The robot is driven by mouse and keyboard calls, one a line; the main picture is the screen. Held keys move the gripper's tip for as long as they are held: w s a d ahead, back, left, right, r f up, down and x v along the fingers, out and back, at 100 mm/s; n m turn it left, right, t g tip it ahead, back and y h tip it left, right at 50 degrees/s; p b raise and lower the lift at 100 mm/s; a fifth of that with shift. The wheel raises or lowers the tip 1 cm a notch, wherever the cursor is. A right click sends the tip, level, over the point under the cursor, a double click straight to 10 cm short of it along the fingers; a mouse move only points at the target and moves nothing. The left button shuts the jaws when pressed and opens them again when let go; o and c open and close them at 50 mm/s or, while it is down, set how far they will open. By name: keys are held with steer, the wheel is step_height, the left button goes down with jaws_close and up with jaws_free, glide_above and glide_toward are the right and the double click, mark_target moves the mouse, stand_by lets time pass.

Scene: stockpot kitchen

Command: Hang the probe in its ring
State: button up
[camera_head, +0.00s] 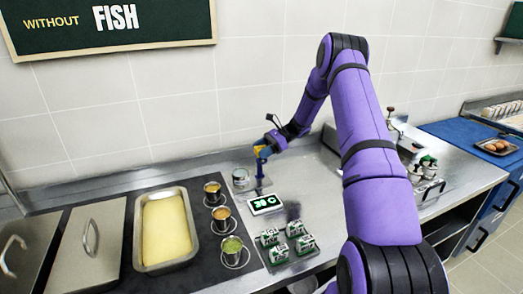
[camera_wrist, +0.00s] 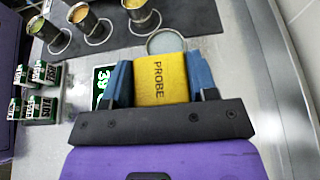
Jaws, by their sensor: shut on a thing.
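The probe has a yellow block handle marked PROBE, seen in the wrist view (camera_wrist: 160,78) and small in the head view (camera_head: 260,149). My gripper (camera_head: 262,158) is shut on it, with one blue finger on each side in the wrist view (camera_wrist: 160,85). The handle is held above the steel counter. Beyond the handle in the wrist view is a round grey-topped container (camera_wrist: 165,41), which stands left of my gripper in the head view (camera_head: 240,178). A display reading 39 C (camera_head: 265,203) lies below my gripper. I cannot make out the probe's ring.
Three sauce cups (camera_head: 222,218) stand in metal rings beside a tray of yellow food (camera_head: 166,230). Several green-and-white boxes (camera_head: 288,242) sit in front of the display. The tiled wall (camera_head: 180,95) rises behind. Clear steel (camera_head: 318,165) lies right of my gripper.

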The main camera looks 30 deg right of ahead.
steer(key=shift+f, duration=0.15)
steer(key=shift+f, duration=1.15)
steer(key=o, duration=1)
